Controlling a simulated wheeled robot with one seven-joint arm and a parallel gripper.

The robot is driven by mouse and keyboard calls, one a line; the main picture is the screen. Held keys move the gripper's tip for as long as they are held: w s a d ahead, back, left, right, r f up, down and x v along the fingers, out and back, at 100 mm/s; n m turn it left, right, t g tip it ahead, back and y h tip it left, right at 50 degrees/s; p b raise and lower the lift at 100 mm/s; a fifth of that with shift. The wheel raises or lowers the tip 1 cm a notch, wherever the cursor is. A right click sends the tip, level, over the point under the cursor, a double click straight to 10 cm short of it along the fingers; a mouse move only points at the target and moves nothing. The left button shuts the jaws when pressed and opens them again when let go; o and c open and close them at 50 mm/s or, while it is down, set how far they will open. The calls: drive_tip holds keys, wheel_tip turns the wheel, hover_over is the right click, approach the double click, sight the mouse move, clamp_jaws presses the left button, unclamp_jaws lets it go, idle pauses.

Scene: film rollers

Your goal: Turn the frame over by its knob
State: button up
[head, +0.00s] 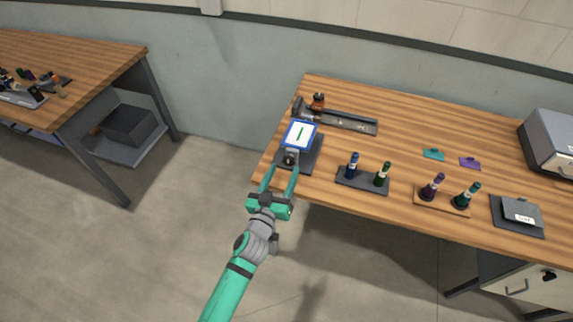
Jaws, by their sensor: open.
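The frame (290,136) has a blue border around a white panel with a short green mark. It sits tilted on a dark stand (311,160) at the left end of the wooden table. A dark knob (289,158) with a grey mount shows at the frame's near edge. My gripper (281,172) has green fingers and is open, with its fingertips close to the knob, one on each side in the picture. I cannot tell whether the fingers touch it. No object shows between the fingers other than the knob area.
Bottles stand on a dark holder (362,181) and a wooden holder (442,201) to the right. Teal (433,154) and purple (470,163) pieces lie farther back. Open floor lies left of the table.

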sight(288, 162)
drive_tip(key=shift+x, duration=1.9)
drive_tip(key=shift+c, duration=0.6)
drive_tip(key=c, duration=0.9)
